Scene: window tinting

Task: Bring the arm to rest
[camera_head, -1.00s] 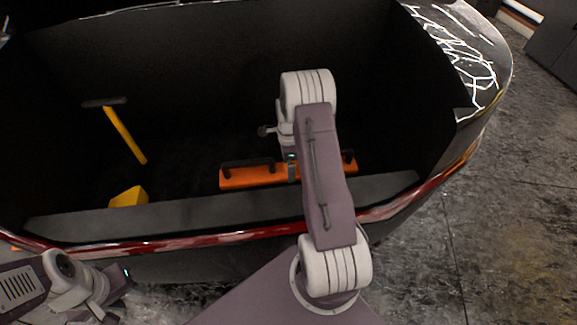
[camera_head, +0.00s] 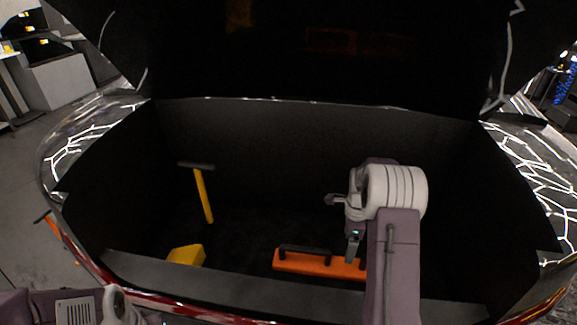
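My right arm reaches from the bottom right into the dark open trunk. Its gripper (camera_head: 352,257) points down over the right part of an orange tool with dark handles (camera_head: 303,263) on the trunk floor. I cannot tell whether the gripper touches the tool or how far its fingers are apart. The tool's right end is hidden behind my arm. My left arm shows only at the bottom left corner, outside the trunk, and its gripper is cut off by the picture edge.
A yellow-handled squeegee-like tool (camera_head: 204,196) stands at the trunk's left, with a yellow block (camera_head: 186,255) nearer the front. The trunk's front sill (camera_head: 200,284) runs below them. The raised lid (camera_head: 300,50) hangs above. The trunk floor between the tools is clear.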

